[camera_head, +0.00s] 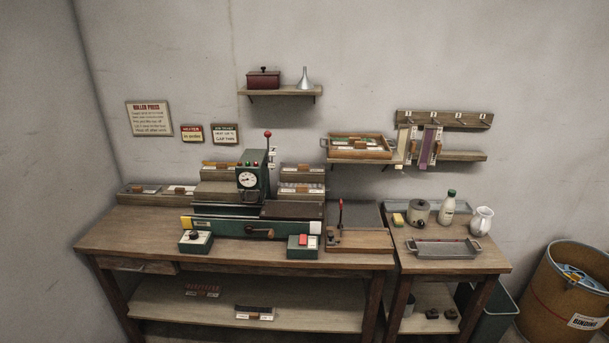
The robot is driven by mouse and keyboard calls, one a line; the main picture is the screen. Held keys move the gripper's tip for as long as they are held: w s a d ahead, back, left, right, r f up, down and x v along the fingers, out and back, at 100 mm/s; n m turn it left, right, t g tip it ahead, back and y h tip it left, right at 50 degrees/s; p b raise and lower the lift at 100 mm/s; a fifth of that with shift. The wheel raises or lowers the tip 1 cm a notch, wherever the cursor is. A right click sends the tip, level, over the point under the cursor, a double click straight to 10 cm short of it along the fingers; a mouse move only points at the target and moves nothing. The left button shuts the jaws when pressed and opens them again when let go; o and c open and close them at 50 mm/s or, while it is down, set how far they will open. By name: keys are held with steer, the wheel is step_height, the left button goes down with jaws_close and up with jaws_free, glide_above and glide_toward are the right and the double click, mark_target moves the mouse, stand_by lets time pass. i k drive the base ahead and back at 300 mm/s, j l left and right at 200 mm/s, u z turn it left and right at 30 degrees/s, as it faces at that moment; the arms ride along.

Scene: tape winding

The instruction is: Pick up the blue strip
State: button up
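Several strips hang side by side from the left part of a wooden hook rack (470,119) on the back wall, at the right of the picture. The bluish-purple strip (426,148) among them is the nearest match to a blue strip; at this size I cannot be sure of its colour. It hangs upright, with a pale brownish strip (403,143) to its left. The strips hang close together, so their edges are hard to tell apart. My gripper is not in view.
A small shelf (468,156) sits beside the strips, and a wall tray (345,153) is close on their left. Below, a side table (487,262) carries a metal tray, a lidded pot, a bottle and a white jug (482,220). A barrel (560,310) stands at right.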

mark_target(287, 166)
steer(key=i+j+z, duration=0.25)
steer(key=i+j, duration=0.55)
steer(key=i+j+z, duration=0.3)
steer(key=i+j, duration=0.55)
steer(key=j, duration=0.15)
